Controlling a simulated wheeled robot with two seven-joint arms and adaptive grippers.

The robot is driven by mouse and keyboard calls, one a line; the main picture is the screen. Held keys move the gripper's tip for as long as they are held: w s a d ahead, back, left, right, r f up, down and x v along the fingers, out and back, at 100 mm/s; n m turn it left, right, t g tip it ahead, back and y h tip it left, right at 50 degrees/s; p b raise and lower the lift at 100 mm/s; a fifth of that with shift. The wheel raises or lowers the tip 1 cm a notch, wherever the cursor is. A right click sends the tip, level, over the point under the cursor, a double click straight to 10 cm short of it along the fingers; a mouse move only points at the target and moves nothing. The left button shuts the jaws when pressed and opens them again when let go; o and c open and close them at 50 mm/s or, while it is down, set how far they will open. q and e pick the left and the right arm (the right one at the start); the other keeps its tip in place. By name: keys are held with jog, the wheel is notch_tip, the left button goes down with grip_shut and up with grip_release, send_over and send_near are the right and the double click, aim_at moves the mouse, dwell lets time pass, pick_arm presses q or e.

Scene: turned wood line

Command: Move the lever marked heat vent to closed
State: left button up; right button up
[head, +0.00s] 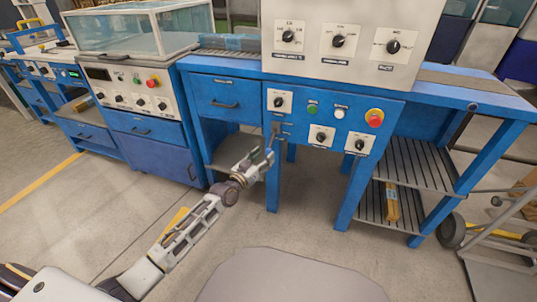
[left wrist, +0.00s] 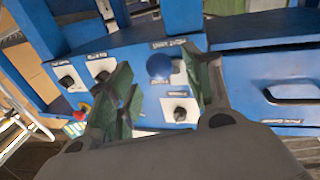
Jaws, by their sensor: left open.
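The heat vent lever (head: 276,129) is on the left part of the blue control panel (head: 300,121), beside small label plates. In the left wrist view, which shows the panel turned over, the lever shows end-on as a round blue knob (left wrist: 158,67). A plate reading heat vent (left wrist: 170,43) is just above it in that picture. My left gripper (head: 267,157) is open just below and in front of the lever. Its green fingers (left wrist: 160,95) appear on both sides of the knob; I cannot tell whether they touch it. The lever's setting cannot be read.
Rotary knobs stand close by, one above the lever (head: 278,102) and others to its right. A red button (head: 374,118) is at the panel's right. A drawer (head: 225,96) is on the left. Open floor (head: 300,228) lies in front of the bench.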

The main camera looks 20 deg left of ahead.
aim_at(266, 154)
pick_arm(q)
jog(key=shift+b+x, duration=0.7)
jog(key=shift+x, duration=1.3)
grip_shut()
